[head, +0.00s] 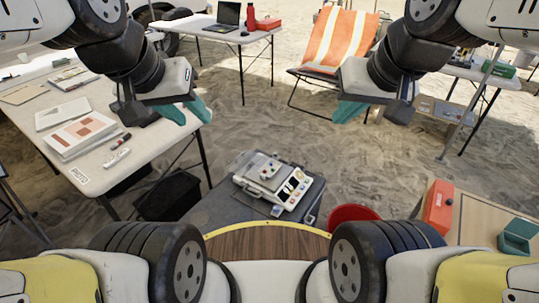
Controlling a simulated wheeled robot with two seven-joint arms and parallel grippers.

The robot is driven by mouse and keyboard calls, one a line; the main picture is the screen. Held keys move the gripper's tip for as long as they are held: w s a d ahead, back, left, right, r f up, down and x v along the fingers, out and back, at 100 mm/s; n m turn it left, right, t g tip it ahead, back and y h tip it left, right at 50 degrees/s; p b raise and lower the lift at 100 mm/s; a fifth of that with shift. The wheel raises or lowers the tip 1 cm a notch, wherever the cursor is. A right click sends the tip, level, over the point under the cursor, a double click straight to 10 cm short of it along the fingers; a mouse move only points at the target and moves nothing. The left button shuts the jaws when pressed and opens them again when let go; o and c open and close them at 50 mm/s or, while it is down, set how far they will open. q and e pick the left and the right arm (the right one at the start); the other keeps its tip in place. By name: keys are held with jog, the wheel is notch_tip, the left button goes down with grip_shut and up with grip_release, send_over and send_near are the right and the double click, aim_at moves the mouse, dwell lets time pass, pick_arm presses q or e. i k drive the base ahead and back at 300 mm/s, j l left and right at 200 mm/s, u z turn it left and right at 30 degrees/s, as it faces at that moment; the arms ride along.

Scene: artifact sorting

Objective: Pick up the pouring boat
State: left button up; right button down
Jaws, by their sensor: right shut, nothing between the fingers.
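I cannot make out a pouring boat for certain in the head view. A white and grey instrument (291,190) with a small item (268,169) on its top sits on a dark case in the lower middle; the item is too small to identify. My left gripper (187,112) hangs in the air by the right edge of the left table, its teal fingers apart and empty. My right gripper (350,109) hangs in the air in front of the orange chair, shut and empty. Both grippers are well apart from the instrument.
The left table (146,148) holds papers and markers. A black bin (167,197) stands beside it. A red bucket (352,213) is right of the case. An orange chair (338,42) stands behind. Sand between is clear.

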aim_at(277, 165)
jog(key=z, duration=2.3)
jog(key=u, duration=2.25)
jog(key=l, duration=0.3)
jog(key=i+l, duration=0.3)
jog(key=l, duration=0.2)
jog(key=i+l, duration=0.2)
jog(key=l, duration=0.15)
jog(key=z, duration=0.05)
